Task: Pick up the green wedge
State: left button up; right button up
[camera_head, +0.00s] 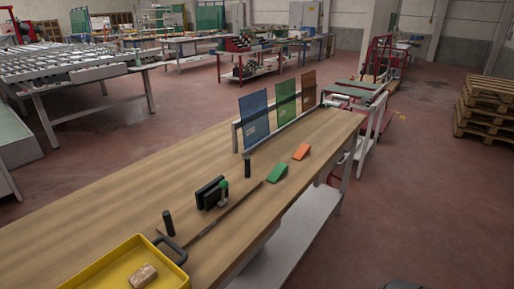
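The green wedge (278,173) lies on the long wooden workbench (130,191), near its right-hand edge. An orange wedge (302,152) lies just beyond it, to the right and apart from it. Neither of my grippers shows in the head view, so nothing is seen touching the green wedge.
Upright blue (254,118), green (286,101) and orange (308,92) panels stand in a rack behind the wedges. A black clamp-like device (211,193) and a dark post (168,223) stand nearer. A yellow tray (104,269) holds a brown block. Bare wood lies left of the device.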

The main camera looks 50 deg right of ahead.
aim_at(281, 169)
jog(key=k+z, duration=0.1)
jog(key=z, duration=1.75)
